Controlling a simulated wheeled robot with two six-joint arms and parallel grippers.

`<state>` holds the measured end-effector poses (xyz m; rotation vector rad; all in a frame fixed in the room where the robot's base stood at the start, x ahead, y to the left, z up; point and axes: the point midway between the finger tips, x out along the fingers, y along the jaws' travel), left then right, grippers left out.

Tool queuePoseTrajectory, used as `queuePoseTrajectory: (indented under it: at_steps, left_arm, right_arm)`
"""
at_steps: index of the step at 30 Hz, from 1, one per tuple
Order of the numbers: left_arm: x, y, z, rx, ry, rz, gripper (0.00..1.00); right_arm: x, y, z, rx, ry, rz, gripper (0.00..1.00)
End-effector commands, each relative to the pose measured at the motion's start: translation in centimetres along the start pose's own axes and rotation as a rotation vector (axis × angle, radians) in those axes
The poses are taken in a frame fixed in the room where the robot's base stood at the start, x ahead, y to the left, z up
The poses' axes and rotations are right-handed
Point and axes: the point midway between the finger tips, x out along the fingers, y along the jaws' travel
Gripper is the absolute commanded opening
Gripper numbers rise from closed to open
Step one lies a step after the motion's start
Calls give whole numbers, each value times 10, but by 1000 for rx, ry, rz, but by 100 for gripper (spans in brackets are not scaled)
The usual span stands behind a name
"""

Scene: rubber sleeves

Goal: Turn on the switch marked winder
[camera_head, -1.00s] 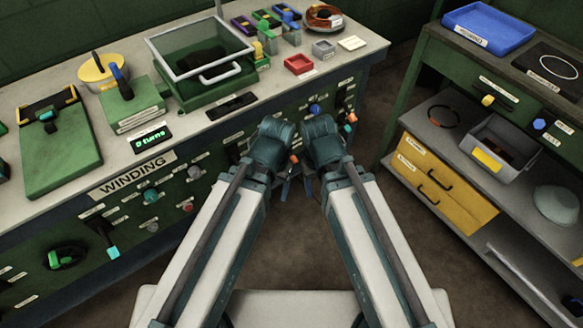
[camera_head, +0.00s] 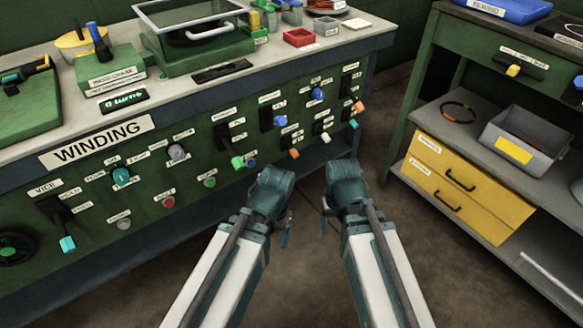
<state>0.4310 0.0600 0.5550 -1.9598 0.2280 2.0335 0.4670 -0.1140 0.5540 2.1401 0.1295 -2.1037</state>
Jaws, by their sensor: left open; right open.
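The green front panel (camera_head: 206,158) under the "WINDING" sign (camera_head: 98,144) carries several switches, knobs and levers with small labels. I cannot read which one is marked winder. They include a teal knob (camera_head: 121,176), a grey knob (camera_head: 177,152), a red button (camera_head: 168,202), a green-tipped lever (camera_head: 236,162), and blue-tipped levers (camera_head: 280,121). My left gripper (camera_head: 285,230) is open and empty, below and in front of the panel's right part. My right gripper (camera_head: 326,215) is open and empty to its right. Neither touches the panel.
A shelf unit with yellow drawers (camera_head: 470,187) and a grey bin (camera_head: 530,137) stands at right. Open floor lies between.

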Motion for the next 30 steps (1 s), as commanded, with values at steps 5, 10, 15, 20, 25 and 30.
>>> queuePoseTrajectory:
  at_steps: [5,10,15,20,25,30]
  left_arm:
    - [75,7,-4,0,1,-1,80]
    - [129,12,-7,0,2,-1,80]
    - [183,18,-10,0,3,-1,80]
    - [232,22,-13,0,4,-2,80]
    - [270,26,-15,0,4,-2,80]
    - [276,27,-16,0,5,-2,80]
  right_arm:
    - [76,7,-5,22,17,-23,63]
    - [130,10,-14,28,45,-61,63]
    - [183,8,-28,10,96,-128,63]
    - [225,-2,-56,-50,196,-242,63]
    - [231,-28,-116,-189,460,-450,63]
    - [179,-42,-180,-295,815,-598,63]
